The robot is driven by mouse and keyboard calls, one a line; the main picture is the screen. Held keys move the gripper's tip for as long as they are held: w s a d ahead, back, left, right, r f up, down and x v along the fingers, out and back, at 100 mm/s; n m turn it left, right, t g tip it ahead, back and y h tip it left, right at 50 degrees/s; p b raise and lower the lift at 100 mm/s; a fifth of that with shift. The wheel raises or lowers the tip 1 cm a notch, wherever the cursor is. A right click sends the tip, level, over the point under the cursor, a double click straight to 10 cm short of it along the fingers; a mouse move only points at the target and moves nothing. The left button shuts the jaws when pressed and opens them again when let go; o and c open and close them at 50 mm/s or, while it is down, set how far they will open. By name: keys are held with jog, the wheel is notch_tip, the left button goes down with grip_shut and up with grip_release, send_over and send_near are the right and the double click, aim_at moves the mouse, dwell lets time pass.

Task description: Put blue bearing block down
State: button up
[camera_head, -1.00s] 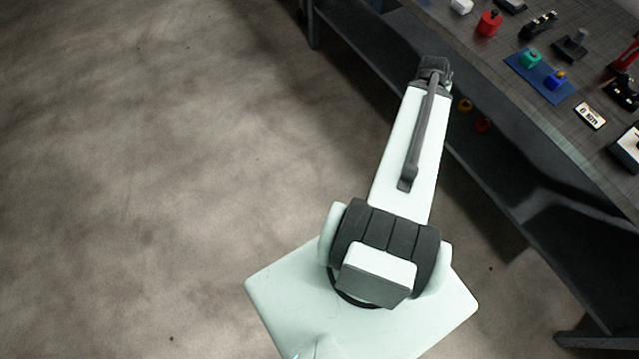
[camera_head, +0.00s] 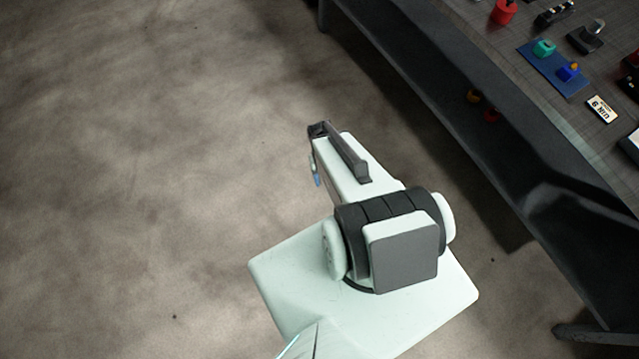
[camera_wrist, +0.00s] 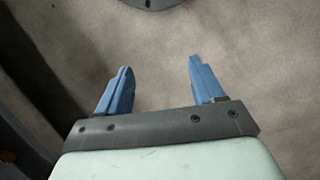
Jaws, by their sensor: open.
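In the head view my arm is folded over my base, well away from the table; only a small blue bit of the gripper shows there. The blue block is not seen in the wrist view.
The dark table (camera_head: 600,138) runs diagonally along the right, with a lower shelf (camera_head: 455,115) holding small orange and red parts. A white label card (camera_head: 602,109), a red block (camera_head: 504,11) and dark fixtures surround the mat. The floor at left is clear.

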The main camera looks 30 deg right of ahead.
jog(key=s+a+f+n+g, duration=0.3)
jog(key=s+a+f, duration=0.1)
jog(key=s+a, duration=0.5)
jog(key=shift+s+a+n, duration=0.3)
jog(key=shift+s, duration=0.85)
